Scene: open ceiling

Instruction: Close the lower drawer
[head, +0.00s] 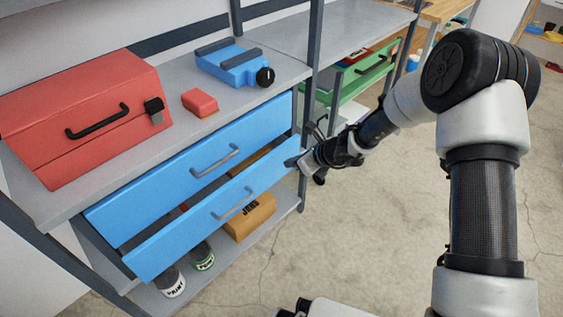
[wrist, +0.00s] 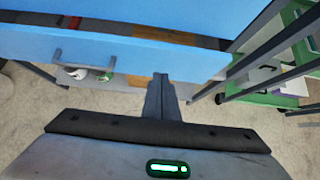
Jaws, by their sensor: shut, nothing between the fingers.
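The lower drawer (head: 217,219) has a blue front with a grey handle (head: 233,204). It stands partly pulled out, further than the closed-looking blue upper drawer (head: 193,175). In the wrist view the lower drawer front (wrist: 120,50) spans the upper part, with its handle on the left and some of its inside showing. My gripper (head: 292,162) is at the right end of the lower drawer front. In the wrist view its fingers (wrist: 161,80) are together and empty, pointing at the drawer's right part. Whether they touch the front I cannot tell.
A red toolbox (head: 80,115), a small red box (head: 200,103) and a blue device (head: 234,65) stand on the shelf top. Paint cans (head: 170,282) and an orange box (head: 250,216) are below the drawers. Shelf posts rise right of the gripper. Open floor lies in front.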

